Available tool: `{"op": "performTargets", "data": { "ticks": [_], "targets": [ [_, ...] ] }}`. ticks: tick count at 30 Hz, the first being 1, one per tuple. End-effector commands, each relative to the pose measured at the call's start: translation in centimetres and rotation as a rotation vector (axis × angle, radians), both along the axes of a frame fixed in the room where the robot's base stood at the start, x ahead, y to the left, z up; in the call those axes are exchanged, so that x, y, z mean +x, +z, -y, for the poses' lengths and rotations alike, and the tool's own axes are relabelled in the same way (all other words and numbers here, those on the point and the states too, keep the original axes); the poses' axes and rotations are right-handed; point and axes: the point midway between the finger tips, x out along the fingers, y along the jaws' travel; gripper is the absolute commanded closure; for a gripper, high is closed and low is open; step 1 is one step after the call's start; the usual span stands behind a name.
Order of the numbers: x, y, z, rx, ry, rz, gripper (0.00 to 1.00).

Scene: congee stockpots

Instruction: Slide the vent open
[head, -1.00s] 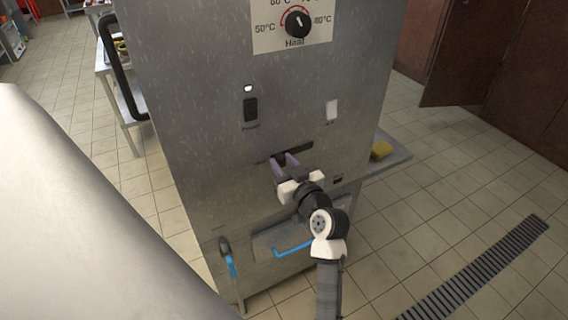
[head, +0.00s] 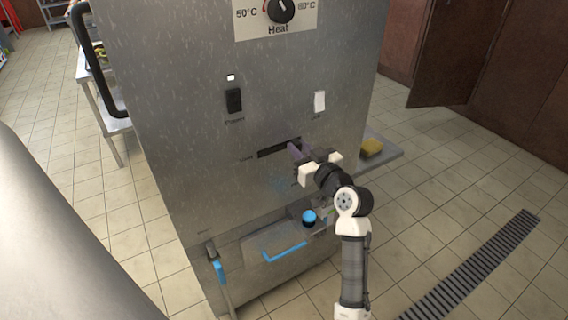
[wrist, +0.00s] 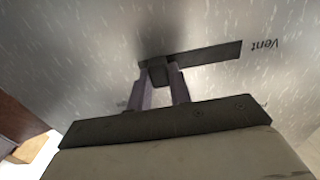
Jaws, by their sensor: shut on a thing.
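The vent is a dark horizontal slot (head: 274,149) in the front of a steel cabinet. It also shows in the wrist view (wrist: 212,57), beside an upside-down "Vent" label (wrist: 262,46). My gripper (head: 296,151) is at the slot's right end in the head view. In the wrist view its two purple-grey fingers (wrist: 160,84) are shut on a small dark slider tab (wrist: 157,70). The tab sits at the slot's left end in that view, with the dark opening running off to its right. My fingers hide part of the tab.
Above the slot are a power switch (head: 234,101), a white switch (head: 319,101) and a heat dial (head: 281,9). Below are a blue handle (head: 285,253) and a blue-topped knob (head: 309,217). A shelf with a yellow sponge (head: 371,147) juts out at the right.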

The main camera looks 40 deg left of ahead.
Motion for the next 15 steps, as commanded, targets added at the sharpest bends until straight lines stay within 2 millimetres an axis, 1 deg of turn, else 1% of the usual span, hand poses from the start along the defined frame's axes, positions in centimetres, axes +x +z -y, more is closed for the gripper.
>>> {"op": "performTargets", "data": {
  "ticks": [1, 3, 13, 14, 15],
  "targets": [
    [0.57, -0.36, 0.24, -0.003, -0.002, 0.0, 1.0],
    [0.91, -0.2, 0.41, -0.001, -0.002, -0.002, 1.0],
    [1.25, 0.08, 0.64, 0.001, -0.007, -0.002, 1.0],
    [1.27, 0.08, 0.65, 0.0, -0.008, -0.001, 0.76],
    [1.27, 0.09, 0.65, 0.0, -0.008, -0.001, 0.71]
  ]
}}
